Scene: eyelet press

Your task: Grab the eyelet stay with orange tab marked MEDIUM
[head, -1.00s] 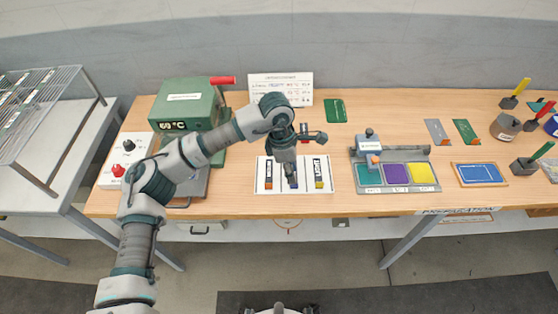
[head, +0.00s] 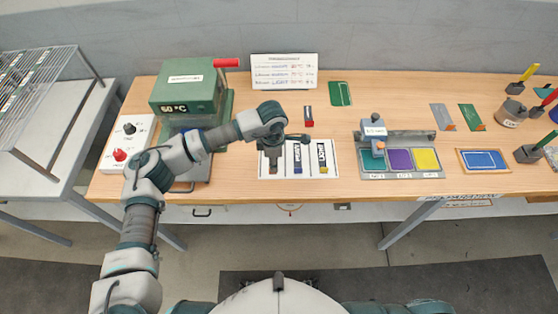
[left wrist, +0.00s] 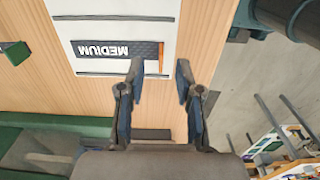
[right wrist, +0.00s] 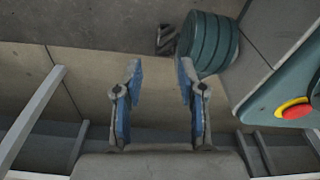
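The eyelet stay marked MEDIUM (left wrist: 115,49) is a dark strip with an orange tab (left wrist: 161,57) at its right end in the left wrist view. It lies in a slot of the white tray (left wrist: 110,31). In the head view my left gripper (head: 272,166) is over the tray's left slot and hides the stay there. In the left wrist view my left gripper (left wrist: 160,70) is open and empty, its fingers apart near the orange tab end. My right gripper (right wrist: 160,72) is open and empty, with floor beyond it.
Two other labelled stays, a middle one (head: 297,158) and a right one (head: 322,156), lie in the tray. A green press (head: 187,88) stands left; a rack with coloured pads (head: 400,160) stands right.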

